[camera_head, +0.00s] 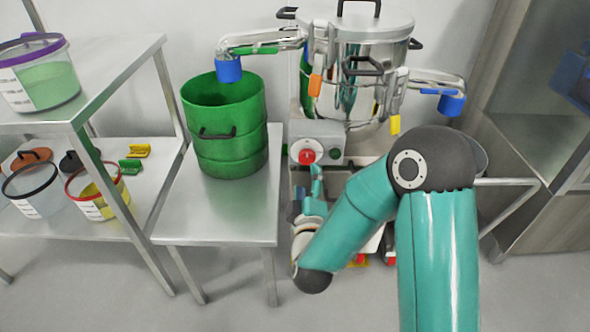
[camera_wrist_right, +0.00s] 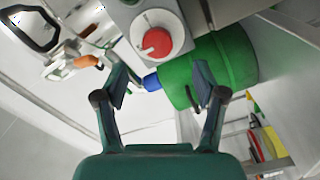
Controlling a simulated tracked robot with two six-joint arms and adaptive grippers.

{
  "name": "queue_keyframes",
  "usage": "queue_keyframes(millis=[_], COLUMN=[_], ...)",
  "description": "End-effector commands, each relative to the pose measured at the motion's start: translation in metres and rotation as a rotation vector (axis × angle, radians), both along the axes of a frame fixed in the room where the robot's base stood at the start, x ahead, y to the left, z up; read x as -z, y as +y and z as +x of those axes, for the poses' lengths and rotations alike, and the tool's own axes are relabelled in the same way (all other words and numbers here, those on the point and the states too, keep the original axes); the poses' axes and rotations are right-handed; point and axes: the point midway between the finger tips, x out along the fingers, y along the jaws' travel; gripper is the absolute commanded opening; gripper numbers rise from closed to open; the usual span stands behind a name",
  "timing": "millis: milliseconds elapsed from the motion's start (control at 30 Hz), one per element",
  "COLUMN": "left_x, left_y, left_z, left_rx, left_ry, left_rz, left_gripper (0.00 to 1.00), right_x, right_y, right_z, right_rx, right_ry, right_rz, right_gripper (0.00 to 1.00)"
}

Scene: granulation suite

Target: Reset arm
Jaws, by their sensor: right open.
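My right arm is in the head view, bent, with its elbow towards the machine. My right gripper (camera_head: 316,187) is small there and partly covered by its own wrist, just below the control box with the red knob (camera_head: 307,157). In the right wrist view my right gripper (camera_wrist_right: 161,84) is open, its two fingers apart with nothing between them. The red knob (camera_wrist_right: 157,41) on its white dial shows beyond the fingers in that view. Whether a finger touches the box cannot be told. My left gripper is not in view.
A steel machine (camera_head: 372,30) with a blue-capped spout (camera_head: 229,70) stands behind my right arm. An open green drum (camera_head: 228,168) is on a steel table (camera_head: 215,215) left of it. A shelf (camera_head: 128,60) with tubs is further left. A steel cabinet (camera_head: 540,180) stands right.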

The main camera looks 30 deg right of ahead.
Motion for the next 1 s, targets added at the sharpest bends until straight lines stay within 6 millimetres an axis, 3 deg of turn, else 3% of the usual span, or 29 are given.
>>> queue_keyframes(millis=[200, 333, 467, 567, 667, 800, 900, 1000], left_x=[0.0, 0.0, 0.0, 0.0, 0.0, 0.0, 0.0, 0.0], left_y=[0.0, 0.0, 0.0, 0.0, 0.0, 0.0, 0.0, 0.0], left_z=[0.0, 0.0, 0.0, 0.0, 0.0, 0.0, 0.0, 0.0], left_rx=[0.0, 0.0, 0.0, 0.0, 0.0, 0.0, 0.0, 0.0], left_ry=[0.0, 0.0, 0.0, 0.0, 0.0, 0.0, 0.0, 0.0], left_rz=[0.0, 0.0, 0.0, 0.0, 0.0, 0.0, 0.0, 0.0], left_gripper=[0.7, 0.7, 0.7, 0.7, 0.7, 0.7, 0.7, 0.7], right_x=[0.002, 0.029, 0.089, 0.152, 0.217, 0.288, 0.315, 0.325], right_y=[-0.002, -0.005, 0.006, 0.032, 0.067, 0.123, 0.155, 0.176], right_z=[0.0, -0.003, -0.004, -0.011, -0.032, -0.085, -0.127, -0.16], right_rx=[0.005, 0.012, -0.046, -0.133, -0.196, -0.18, -0.093, 0.022], right_ry=[0.004, 0.063, 0.198, 0.323, 0.462, 0.683, 0.833, 0.943], right_rz=[0.0, 0.002, 0.041, 0.212, 0.476, 0.888, 1.141, 1.314], right_gripper=[0.7, 0.7, 0.7, 0.7, 0.7, 0.7, 0.7, 0.7])
